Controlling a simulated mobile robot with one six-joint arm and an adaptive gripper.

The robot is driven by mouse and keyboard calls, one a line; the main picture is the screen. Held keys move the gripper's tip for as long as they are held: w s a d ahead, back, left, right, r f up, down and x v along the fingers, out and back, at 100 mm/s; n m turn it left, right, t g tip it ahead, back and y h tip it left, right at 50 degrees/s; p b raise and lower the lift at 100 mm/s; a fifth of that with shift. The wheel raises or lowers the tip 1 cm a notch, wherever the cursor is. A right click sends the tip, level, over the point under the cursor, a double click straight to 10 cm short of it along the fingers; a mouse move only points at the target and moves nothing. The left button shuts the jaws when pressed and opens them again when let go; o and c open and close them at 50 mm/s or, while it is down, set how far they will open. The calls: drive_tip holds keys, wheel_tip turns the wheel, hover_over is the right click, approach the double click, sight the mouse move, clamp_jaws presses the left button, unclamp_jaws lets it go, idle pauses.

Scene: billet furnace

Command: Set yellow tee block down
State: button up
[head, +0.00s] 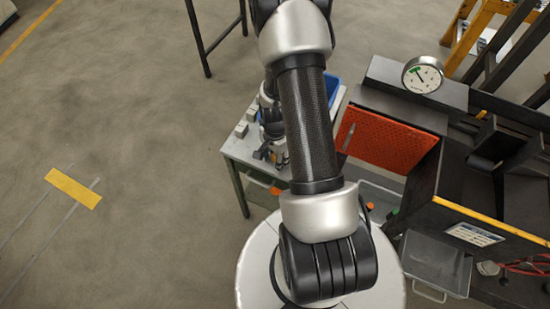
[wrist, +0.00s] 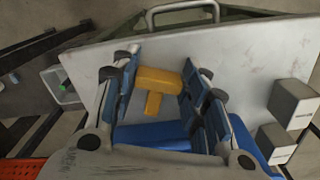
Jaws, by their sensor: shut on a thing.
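The yellow tee block (wrist: 160,80) is between the blue-padded fingers of my gripper (wrist: 157,88) in the wrist view. My gripper is shut on it. Its crossbar spans from finger to finger and its stem points toward the bottom of the picture. Behind it is the light grey top of a worktable (wrist: 240,60). I cannot tell whether the block touches that top. In the head view my arm hides the block and most of the gripper; the worktable (head: 236,150) shows to the left of the arm.
A blue bin (wrist: 150,137) lies below the fingers and also shows behind my arm in the head view (head: 332,88). Two grey blocks (wrist: 291,103) (wrist: 274,143) stand on the right of the table. An orange perforated panel (head: 385,138) and the dark furnace with a gauge (head: 422,75) are to the right.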

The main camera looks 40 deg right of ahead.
drive_tip(key=shift+d+r, duration=0.1)
drive_tip(key=shift+d, duration=0.05)
drive_tip(key=shift+f, duration=0.25)
drive_tip(key=o, duration=1)
drive_tip(key=shift+r, duration=0.1)
